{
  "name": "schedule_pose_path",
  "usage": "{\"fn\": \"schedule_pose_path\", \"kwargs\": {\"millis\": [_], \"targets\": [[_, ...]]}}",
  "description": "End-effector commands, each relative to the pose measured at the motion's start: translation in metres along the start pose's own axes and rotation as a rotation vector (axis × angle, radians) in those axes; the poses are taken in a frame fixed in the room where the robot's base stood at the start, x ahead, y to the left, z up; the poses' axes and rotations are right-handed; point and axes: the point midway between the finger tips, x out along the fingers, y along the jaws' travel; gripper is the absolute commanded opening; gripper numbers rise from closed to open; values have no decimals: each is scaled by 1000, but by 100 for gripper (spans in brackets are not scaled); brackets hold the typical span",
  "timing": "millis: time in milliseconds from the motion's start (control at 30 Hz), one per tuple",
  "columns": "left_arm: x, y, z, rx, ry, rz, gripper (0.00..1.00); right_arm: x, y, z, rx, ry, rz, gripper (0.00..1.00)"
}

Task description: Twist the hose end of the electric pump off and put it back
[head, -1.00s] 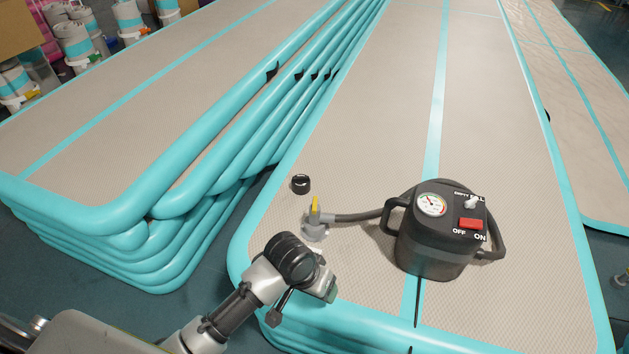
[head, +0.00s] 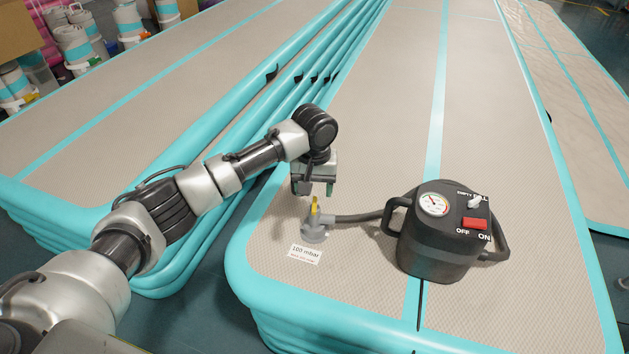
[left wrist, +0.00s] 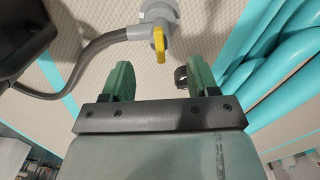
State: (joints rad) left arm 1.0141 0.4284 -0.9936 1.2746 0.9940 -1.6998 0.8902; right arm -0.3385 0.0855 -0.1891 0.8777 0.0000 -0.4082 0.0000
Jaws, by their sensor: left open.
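The black electric pump (head: 430,255), with a round gauge and a red switch, stands upright on the beige inflatable track. Its grey hose (head: 358,217) runs left to the grey hose end (head: 315,232), which has a yellow lever (head: 315,209) and sits on the track surface. My left gripper (head: 313,190) is open and empty, just above and behind the hose end, pointing down. In the left wrist view the green fingers (left wrist: 163,78) are spread apart, with the hose end (left wrist: 160,15) beyond them towards the top. My right gripper is out of view.
A small black cap (left wrist: 181,76) lies on the track near one finger in the left wrist view. A white label (head: 304,254) lies in front of the hose end. Stacked tracks (head: 110,130) with turquoise edges fill the left. The track behind the pump is clear.

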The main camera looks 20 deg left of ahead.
Motion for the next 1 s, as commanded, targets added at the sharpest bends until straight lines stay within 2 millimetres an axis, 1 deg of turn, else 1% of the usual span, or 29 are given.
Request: {"fn": "schedule_pose_path", "kwargs": {"millis": [33, 200, 300, 433, 600, 867, 967, 1000], "targets": [[12, 0, 0, -1, -3, -2, 60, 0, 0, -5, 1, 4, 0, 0], [44, 0, 0, 1, -1, -1, 60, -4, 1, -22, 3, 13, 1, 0], [60, 0, 0, 2, 0, -1, 60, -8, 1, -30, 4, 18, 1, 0], [75, 0, 0, 2, 0, 0, 60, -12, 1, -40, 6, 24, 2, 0], [83, 0, 0, 2, 1, 1, 60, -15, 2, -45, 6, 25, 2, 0], [84, 0, 0, 3, 1, 1, 60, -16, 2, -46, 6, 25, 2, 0], [84, 0, 0, 3, 1, 1, 46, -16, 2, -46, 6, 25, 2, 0], [83, 0, 0, 3, 1, 1, 40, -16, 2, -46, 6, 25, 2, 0]]}}
